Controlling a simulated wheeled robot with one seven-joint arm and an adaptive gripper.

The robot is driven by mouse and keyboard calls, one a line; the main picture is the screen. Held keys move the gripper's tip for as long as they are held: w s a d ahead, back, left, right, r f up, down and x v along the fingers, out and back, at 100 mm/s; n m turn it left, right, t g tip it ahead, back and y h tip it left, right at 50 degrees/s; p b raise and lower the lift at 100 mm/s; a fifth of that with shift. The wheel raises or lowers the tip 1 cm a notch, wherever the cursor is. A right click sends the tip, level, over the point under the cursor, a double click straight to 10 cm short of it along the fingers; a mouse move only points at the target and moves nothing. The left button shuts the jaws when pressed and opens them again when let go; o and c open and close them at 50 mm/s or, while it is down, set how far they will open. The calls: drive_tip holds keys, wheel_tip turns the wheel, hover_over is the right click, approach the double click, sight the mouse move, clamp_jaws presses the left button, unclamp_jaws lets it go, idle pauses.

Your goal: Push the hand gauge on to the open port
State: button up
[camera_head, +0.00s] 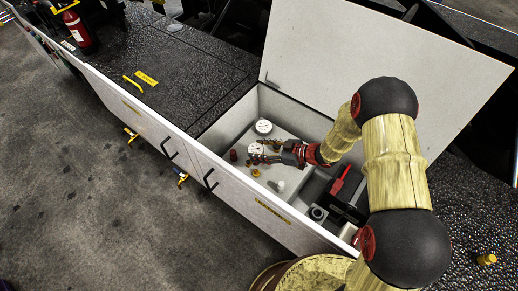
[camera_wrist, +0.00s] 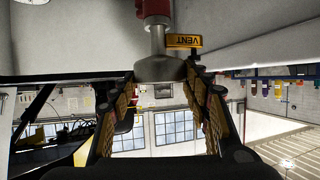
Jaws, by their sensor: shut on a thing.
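The hand gauge (camera_head: 256,149), with a round white dial facing up, is in my gripper (camera_head: 267,155) over the panel in the open compartment. In the wrist view my fingers (camera_wrist: 162,85) are shut on its grey flared body (camera_wrist: 160,70), with a metal stem and a red piece (camera_wrist: 154,8) in line with it. A yellow VENT tag (camera_wrist: 184,41) is beside the stem. On the panel are a red cap (camera_head: 233,155), a brass fitting (camera_head: 255,172) and a pale fitting (camera_head: 281,186). I cannot tell which is the open port, nor whether the gauge touches it.
A second white dial gauge (camera_head: 263,127) stands close behind the held one. The raised lid (camera_head: 380,70) is at the right and back. A red-handled item (camera_head: 340,180) lies in the dark tray at the right. The compartment's front wall (camera_head: 245,195) is near.

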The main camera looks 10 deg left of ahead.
drive_tip(key=shift+f+b, duration=1.55)
drive_tip(key=shift+f, duration=1.4)
drive_tip(key=shift+f+b, duration=0.8)
drive_tip(key=shift+f, duration=0.75)
drive_tip(key=o, duration=1.8)
drive_tip(key=v, duration=1.2)
